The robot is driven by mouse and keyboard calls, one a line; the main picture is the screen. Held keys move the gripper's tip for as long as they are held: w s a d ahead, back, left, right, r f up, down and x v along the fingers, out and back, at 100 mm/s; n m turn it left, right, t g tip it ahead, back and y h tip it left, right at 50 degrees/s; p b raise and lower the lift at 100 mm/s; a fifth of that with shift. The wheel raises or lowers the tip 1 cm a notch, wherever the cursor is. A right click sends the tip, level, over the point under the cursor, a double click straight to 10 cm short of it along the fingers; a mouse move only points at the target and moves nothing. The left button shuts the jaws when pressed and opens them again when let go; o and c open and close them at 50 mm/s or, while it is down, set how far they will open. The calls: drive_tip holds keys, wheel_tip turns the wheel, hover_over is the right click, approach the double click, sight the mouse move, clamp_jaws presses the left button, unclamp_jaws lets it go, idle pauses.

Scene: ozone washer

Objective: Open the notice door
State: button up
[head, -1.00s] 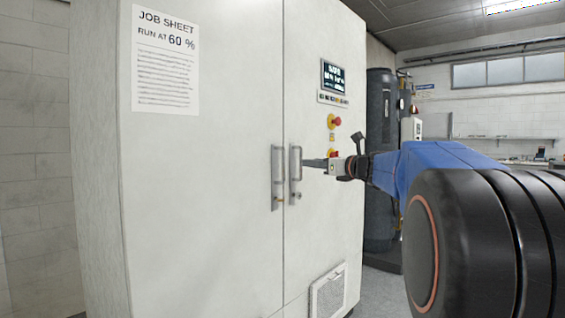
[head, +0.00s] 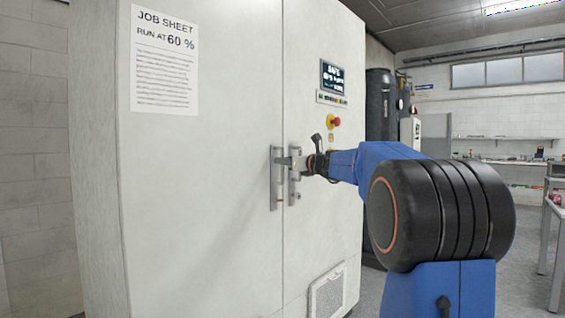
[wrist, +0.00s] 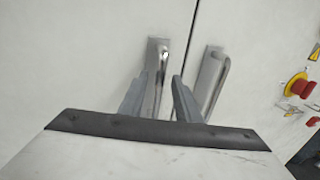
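The notice door (head: 210,200) is the left door of a tall pale cabinet and bears the job sheet (head: 165,60). It stands closed, flush with the right door (head: 318,225). Its upright metal handle (head: 275,178) is beside the seam; it also shows in the wrist view (wrist: 156,60). My gripper (head: 283,161) is at this handle, reaching across from the right. In the wrist view my gripper (wrist: 163,78) has its fingers apart, with the left handle between them, nearer the left finger. Whether either finger touches it is unclear.
The right door's handle (wrist: 212,78) stands close beside my right finger, outside the grip. A display panel (head: 333,77) and a red button (head: 334,121) are on the right door. A dark tank (head: 380,105) stands behind at the right.

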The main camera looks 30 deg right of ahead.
drive_tip(key=shift+w+a, duration=0.15)
drive_tip(key=shift+w, duration=0.8)
clamp_jaws()
